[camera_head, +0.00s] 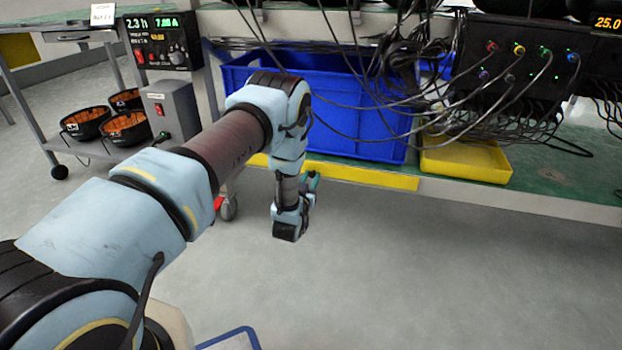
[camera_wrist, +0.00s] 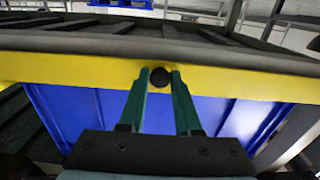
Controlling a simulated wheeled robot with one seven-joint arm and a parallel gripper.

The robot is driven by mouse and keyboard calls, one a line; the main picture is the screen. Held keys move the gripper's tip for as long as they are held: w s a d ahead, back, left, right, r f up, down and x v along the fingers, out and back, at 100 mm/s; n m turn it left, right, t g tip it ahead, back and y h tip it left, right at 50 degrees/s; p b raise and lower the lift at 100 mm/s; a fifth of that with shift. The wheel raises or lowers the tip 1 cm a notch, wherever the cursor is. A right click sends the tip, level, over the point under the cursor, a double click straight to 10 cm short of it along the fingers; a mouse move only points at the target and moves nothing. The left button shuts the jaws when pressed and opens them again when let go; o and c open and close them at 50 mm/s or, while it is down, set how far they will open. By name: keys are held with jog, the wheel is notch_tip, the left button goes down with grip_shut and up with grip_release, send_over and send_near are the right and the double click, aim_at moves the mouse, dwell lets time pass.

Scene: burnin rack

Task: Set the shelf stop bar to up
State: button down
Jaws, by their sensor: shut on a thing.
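The shelf stop bar (camera_head: 360,174) is a long yellow bar along the front edge of the lower shelf. In the wrist view the yellow bar (camera_wrist: 80,70) crosses the whole picture, below a grey edge. A round dark knob (camera_wrist: 160,77) sits on it. My gripper (camera_wrist: 160,80) has its two green fingers closed on the knob, one on each side. In the head view my gripper (camera_head: 311,182) is at the bar, partly hidden by my wrist. Which position the bar is in I cannot tell for sure.
A blue crate (camera_head: 345,120) stands on the shelf behind the bar. A yellow tray (camera_head: 465,158) is right of it, under many hanging cables (camera_head: 400,70). A cart (camera_head: 75,140) with black bowls stands at left. The floor in front is clear.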

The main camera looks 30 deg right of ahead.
aim_at(312, 172)
jog(key=shift+r, duration=0.1)
